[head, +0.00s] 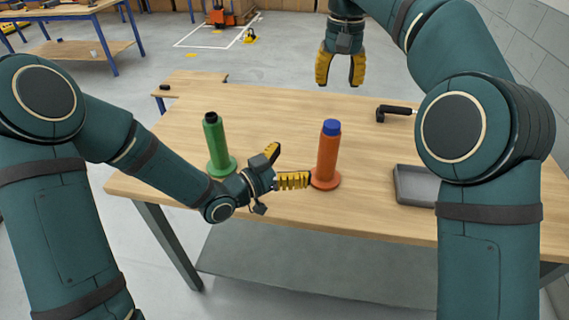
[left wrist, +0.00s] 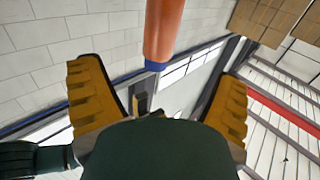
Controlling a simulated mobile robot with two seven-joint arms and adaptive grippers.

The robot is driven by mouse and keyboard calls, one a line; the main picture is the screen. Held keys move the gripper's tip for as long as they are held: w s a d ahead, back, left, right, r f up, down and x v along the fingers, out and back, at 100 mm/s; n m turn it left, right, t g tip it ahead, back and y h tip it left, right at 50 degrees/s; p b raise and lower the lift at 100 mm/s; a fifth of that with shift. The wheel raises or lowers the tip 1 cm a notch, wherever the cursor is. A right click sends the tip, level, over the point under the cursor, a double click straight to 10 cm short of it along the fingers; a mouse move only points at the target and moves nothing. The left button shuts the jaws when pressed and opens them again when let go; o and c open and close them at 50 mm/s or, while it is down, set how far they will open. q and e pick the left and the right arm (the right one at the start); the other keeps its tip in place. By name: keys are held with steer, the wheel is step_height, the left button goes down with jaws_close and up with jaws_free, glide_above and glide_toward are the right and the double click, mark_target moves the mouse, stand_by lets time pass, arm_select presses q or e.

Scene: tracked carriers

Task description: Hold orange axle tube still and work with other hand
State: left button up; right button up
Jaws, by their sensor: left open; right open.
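The orange axle tube (head: 328,157) stands upright on its round flange on the wooden table, with a blue cap (head: 331,127) on top. My left gripper (head: 284,165) is open just to the left of the tube, low over the table, with its fingers pointing toward it. In the left wrist view the tube (left wrist: 163,28) shows beyond the two spread fingers (left wrist: 157,100); I cannot tell whether either finger touches it. My right gripper (head: 340,70) is open and empty, pointing down above the table's far side, behind the tube.
A green tube (head: 217,145) with a black cap stands on its flange to the left, close behind my left arm. A grey tray (head: 415,186) and a black-handled tool (head: 397,109) lie to the right. The table's (head: 270,110) middle back is clear.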

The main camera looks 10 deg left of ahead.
mark_target(322, 147)
arm_select(q)
steer(key=x, duration=1.1)
steer(key=shift+w+d, duration=0.2)
steer(key=shift+w, duration=0.15)
steer(key=c, duration=1.4)
